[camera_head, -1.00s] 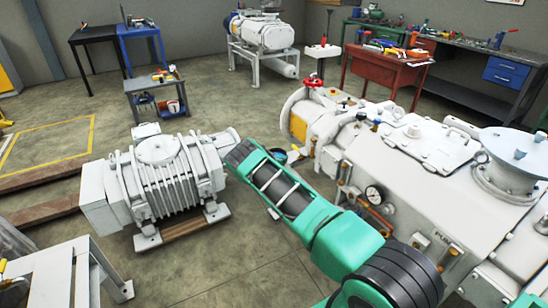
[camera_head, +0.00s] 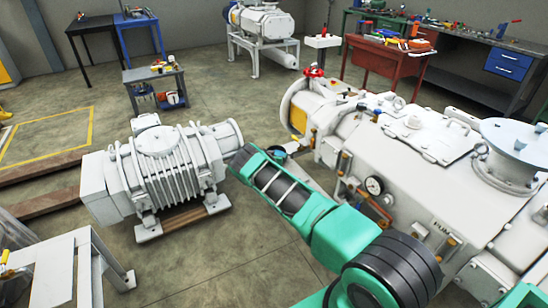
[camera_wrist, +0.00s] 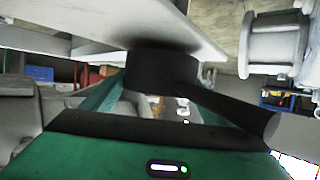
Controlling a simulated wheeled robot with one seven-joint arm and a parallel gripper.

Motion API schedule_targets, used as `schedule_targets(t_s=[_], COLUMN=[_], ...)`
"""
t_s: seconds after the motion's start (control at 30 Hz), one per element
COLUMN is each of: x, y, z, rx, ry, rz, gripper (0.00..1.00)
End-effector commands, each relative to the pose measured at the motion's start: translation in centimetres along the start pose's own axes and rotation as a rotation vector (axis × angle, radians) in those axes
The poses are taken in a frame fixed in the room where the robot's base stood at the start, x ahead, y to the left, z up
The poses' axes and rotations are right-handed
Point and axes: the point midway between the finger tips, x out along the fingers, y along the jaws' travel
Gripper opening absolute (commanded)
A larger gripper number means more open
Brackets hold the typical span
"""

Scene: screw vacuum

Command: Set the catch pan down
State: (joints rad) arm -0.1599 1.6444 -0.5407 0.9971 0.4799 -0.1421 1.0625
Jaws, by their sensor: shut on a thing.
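In the wrist view my gripper (camera_wrist: 165,72) shows as dark parts above its green body. A broad pale flat piece (camera_wrist: 130,22), which looks like the catch pan, spans the top of that view right against the dark parts. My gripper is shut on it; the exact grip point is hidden. In the head view my green arm hides the gripper. A small round dark-and-blue thing (camera_head: 277,153) shows just behind the arm, beside the big white pump; I cannot tell if it is part of the pan. I see no contact between pan and floor.
The big white pump (camera_head: 440,165) with its gauge (camera_head: 374,185) stands close on the right. A finned white machine (camera_head: 160,175) stands on wooden blocks at left. A small tool cart (camera_head: 155,75) is behind it. Open floor lies between, and at front centre.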

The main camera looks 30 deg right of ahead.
Motion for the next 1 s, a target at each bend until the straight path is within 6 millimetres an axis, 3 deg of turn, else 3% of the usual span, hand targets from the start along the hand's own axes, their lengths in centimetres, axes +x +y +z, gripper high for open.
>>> schedule_targets(t_s=[0.73, 0.77, 0.8, 0.83, 1.0], x=[0.4, 0.4, 0.4, 0.4, 0.4], y=[-0.1, -0.1, -0.1, -0.1, -0.1], z=[0.9, 0.8, 0.8, 0.8, 1.0], rx=[-0.001, -0.001, -0.001, -0.001, -0.001], ry=[0.002, 0.002, 0.001, 0.001, -0.001], rz=[-0.001, -0.001, -0.001, -0.001, -0.001], gripper=[0.48, 0.86, 0.96, 1.0, 1.0])
